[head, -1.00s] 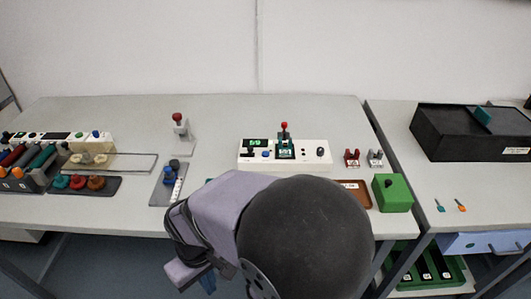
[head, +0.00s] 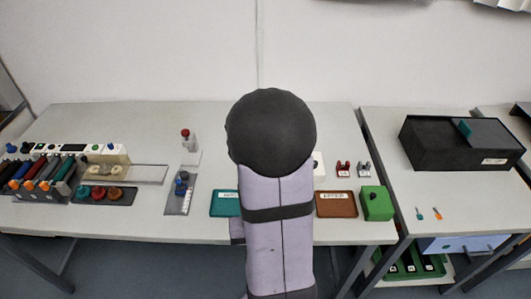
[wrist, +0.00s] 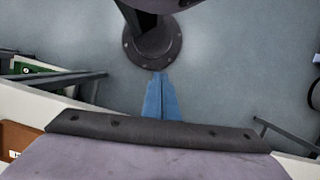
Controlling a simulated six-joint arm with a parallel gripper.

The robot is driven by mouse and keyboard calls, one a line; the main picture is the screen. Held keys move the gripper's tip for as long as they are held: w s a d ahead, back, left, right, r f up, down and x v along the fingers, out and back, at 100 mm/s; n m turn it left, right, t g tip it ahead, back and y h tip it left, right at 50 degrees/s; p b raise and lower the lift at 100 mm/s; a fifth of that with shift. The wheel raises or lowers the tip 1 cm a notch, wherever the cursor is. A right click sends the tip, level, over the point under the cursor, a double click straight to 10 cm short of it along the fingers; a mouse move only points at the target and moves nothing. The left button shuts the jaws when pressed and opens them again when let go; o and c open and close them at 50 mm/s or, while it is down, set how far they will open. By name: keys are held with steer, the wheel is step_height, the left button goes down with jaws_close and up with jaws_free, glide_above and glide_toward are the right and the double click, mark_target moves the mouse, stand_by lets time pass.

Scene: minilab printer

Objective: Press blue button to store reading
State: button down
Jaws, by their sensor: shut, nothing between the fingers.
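My gripper (wrist: 160,98) shows in the wrist view as blue fingers, shut together and empty, above the grey floor. In the head view my own arm hides the gripper. The arm also covers most of the white device with the display; only its right end (head: 319,166) shows. That device's display and blue button are hidden now.
A teal tray (head: 225,204) and a brown tray (head: 336,205) lie at the bench front. A green box (head: 376,203) stands at the right. A grey plate with knobs (head: 181,196) and a red-topped stand (head: 190,153) are left of my arm. A black box (head: 455,147) is on the side table.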

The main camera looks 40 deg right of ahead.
steer(key=w+d+r+m+t+h+p, duration=0.1)
steer(key=w+d+r+m+t+p, duration=0.2)
steer(key=w+d+m, duration=0.4)
steer(key=w+d+r+m+t+h+p, duration=0.1)
steer(key=w+d+r+m+t+p, duration=0.2)
steer(key=w+d, duration=0.6)
steer(key=w+d+r+m+t+p, duration=0.3)
steer(key=w+d+r+m+t, duration=0.1)
steer(key=w+d+m, duration=0.4)
steer(key=d+m+t, duration=0.1)
steer(key=d+m, duration=0.1)
steer(key=shift+d+r+m+t+h, duration=0.15)
steer(key=shift+d+m+t+h, duration=0.15)
steer(key=shift+d+t+h, duration=0.1)
steer(key=shift+s, duration=0.1)
step_height(320, 180, down, 8)
steer(key=b, duration=0.4)
steer(key=shift+r+b, duration=0.1)
steer(key=shift+b, duration=0.3)
steer(key=shift+f+b, duration=0.55)
steer(key=shift+b, duration=0.1)
